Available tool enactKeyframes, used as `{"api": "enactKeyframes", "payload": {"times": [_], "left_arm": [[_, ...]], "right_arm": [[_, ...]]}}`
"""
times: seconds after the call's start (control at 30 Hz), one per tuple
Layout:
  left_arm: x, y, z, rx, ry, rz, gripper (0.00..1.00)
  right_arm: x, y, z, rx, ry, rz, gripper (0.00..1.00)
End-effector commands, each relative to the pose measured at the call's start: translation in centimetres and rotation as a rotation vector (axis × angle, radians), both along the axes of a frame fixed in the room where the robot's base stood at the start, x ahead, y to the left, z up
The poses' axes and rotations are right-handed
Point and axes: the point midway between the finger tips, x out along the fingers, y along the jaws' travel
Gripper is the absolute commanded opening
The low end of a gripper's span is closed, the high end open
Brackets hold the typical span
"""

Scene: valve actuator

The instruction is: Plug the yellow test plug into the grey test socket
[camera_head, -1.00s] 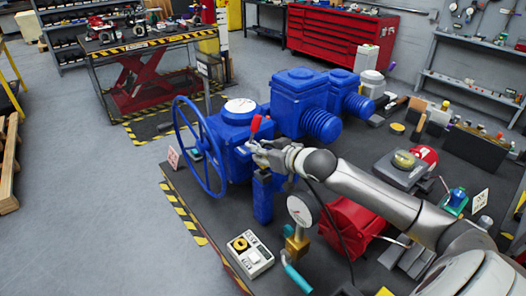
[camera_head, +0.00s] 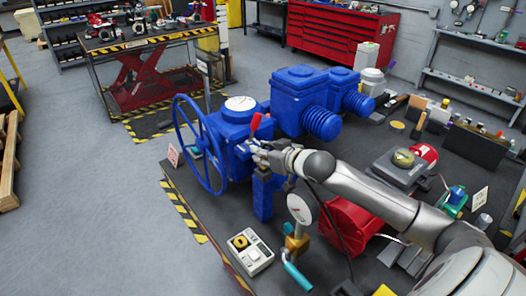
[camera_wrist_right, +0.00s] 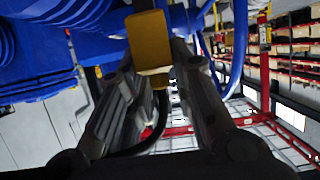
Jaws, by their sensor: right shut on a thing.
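My right gripper (camera_head: 257,150) is at the near side of the blue valve actuator (camera_head: 238,128), below a red lever (camera_head: 256,122). In the right wrist view, its fingers (camera_wrist_right: 152,62) are shut on the yellow test plug (camera_wrist_right: 150,40). A black cable (camera_wrist_right: 160,108) runs from the plug back between the fingers. Blue actuator parts (camera_wrist_right: 60,40) fill the background beyond it. I cannot make out the grey test socket, or whether the plug touches it. In the head view the plug is too small or hidden to tell. My left gripper is not in view.
A blue handwheel (camera_head: 200,145) is left of the gripper. Bare table shows around (camera_head: 215,215).

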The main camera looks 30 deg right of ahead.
Motion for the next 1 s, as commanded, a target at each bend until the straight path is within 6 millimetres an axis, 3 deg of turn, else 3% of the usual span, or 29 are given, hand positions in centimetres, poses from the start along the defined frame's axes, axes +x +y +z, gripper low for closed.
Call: {"api": "enactKeyframes", "payload": {"times": [0.73, 0.77, 0.93, 1.0], "left_arm": [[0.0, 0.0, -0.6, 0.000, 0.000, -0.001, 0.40], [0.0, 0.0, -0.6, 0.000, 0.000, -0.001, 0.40], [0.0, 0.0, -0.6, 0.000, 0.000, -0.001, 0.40], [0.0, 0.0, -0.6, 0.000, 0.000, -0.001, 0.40]], "right_arm": [[0.0, 0.0, -1.9, 0.002, 0.001, -0.001, 0.00], [0.0, 0.0, -1.9, 0.001, 0.000, 0.000, 0.25], [0.0, 0.0, -1.9, 0.001, 0.000, 0.000, 0.47], [0.0, 0.0, -1.8, 0.001, 0.000, 0.000, 0.48]]}}
